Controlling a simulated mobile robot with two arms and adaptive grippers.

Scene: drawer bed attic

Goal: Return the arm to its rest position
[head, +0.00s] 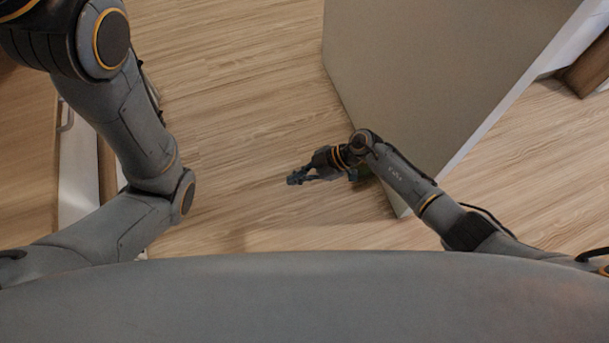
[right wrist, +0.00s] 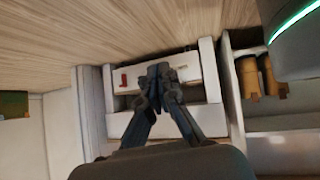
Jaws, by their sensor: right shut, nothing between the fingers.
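My right gripper (head: 295,180) is over the wood floor in the head view, left of a large pale panel. In the right wrist view its fingertips (right wrist: 158,72) meet, with nothing held between them. My right arm (head: 405,180) reaches in from the lower right, passing in front of the panel's lower edge. My left arm (head: 130,130) is bent at the left of the head view. Its gripper is outside the picture.
The pale panel (head: 420,70) stands close to my right arm. A white unit with a handle (head: 68,120) is at the left. In the right wrist view, a white-framed drawer-like unit (right wrist: 118,122) lies behind the fingers, beside a shelf (right wrist: 275,122) with wooden pieces (right wrist: 248,77). Bare floor (head: 240,80) lies between.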

